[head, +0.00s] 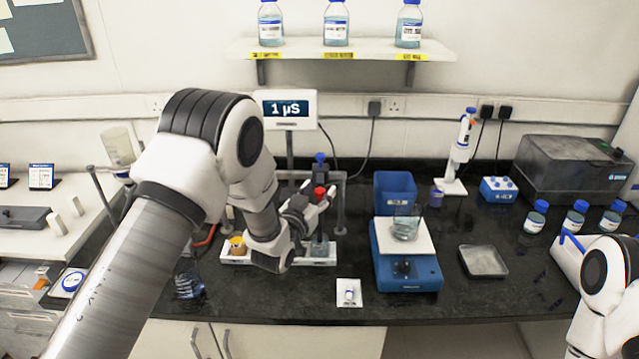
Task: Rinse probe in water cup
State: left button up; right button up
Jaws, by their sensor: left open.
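My left gripper (318,207) is open at the bench's middle, above a white tray (262,257). A red-topped piece (320,192), apparently the probe's head, shows at its fingers; its lower part is largely hidden by the gripper. A clear cup (319,246), apparently the water cup, stands in the tray just below the fingers. I cannot tell whether the probe tip is inside it. A blue-topped piece (320,158) is in the stand behind. The meter (287,108) reads 1 µS. My right arm shows at the lower right, its gripper out of view.
An amber cup (237,246) stands at the tray's left end. A blue balance (406,270) with a glass beaker (405,228) stands right of the tray. A small vial (349,295) is on a white pad in front. The metal stand (340,205) is close behind the gripper.

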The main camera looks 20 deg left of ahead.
pick_arm(q)
jog(key=w, duration=0.1)
jog(key=w+f, duration=0.1)
jog(key=shift+w+d+f, duration=0.1)
jog(key=shift+w, duration=0.2)
jog(key=shift+s+r, duration=0.25)
jog(key=shift+s, duration=0.1)
jog(key=shift+c, duration=1)
jog(key=shift+s+r, duration=0.15)
jog(key=shift+s, duration=0.15)
grip_shut()
jog(key=shift+w+r+p, duration=0.15)
jog(key=shift+r+p, duration=0.2)
jog(key=shift+r, duration=2.9)
pick_arm(e)
jog(key=shift+w+r, duration=0.3)
jog(key=shift+r, duration=0.1)
pick_arm(q)
jog(key=shift+o, duration=1)
grip_release()
jog(key=shift+w+f, duration=0.25)
pick_arm(e)
jog(key=shift+w+f, duration=0.1)
jog(key=shift+w, duration=0.1)
pick_arm(q)
jog(key=s+a, duration=0.1)
jog(key=s, duration=1.1)
jog(key=shift+a, duration=0.2)
